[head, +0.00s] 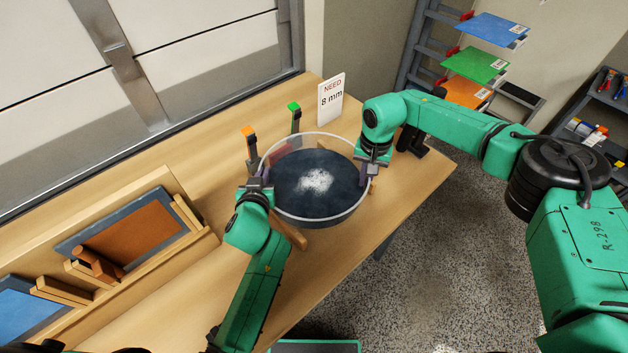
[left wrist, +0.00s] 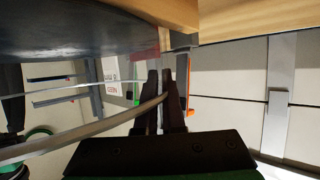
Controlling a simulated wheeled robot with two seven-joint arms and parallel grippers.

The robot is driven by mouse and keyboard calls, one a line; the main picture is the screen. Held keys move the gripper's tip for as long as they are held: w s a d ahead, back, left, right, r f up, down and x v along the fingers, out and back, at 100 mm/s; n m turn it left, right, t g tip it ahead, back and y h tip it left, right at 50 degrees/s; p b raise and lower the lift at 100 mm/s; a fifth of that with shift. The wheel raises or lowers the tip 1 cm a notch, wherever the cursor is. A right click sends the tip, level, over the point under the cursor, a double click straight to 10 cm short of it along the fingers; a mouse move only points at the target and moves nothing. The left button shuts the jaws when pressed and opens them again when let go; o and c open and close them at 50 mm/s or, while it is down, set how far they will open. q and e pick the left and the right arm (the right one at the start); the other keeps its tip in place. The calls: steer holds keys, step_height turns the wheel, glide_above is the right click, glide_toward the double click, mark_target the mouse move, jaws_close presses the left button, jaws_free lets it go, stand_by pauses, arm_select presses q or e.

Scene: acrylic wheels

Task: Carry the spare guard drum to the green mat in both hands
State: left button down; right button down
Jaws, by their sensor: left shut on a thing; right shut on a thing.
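The spare guard drum (head: 318,182) is a round, clear-walled drum with a dark disc inside and a white speckled patch on it. My left gripper (head: 262,188) is shut on its near left rim, and my right gripper (head: 372,163) is shut on its right rim. The drum looks about level over the wooden table; I cannot tell whether it touches anything below. In the left wrist view, the drum's pale rim (left wrist: 90,130) runs to the fingers of my left gripper (left wrist: 167,85). A dark-edged green surface (head: 315,347) shows at the bottom edge, mostly cut off; I cannot tell whether it is the green mat.
Orange-topped (head: 249,145) and green-topped (head: 295,117) posts stand behind the drum, near a "NEED 8 mm" sign (head: 331,99). A wooden rack (head: 150,270) with panels lies left. A sheet rack (head: 425,45) stands beyond the table. Speckled floor (head: 430,260) is clear at right.

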arm_select(q)
steer(key=shift+a, duration=0.1)
arm_select(e)
steer(key=shift+d, duration=0.1)
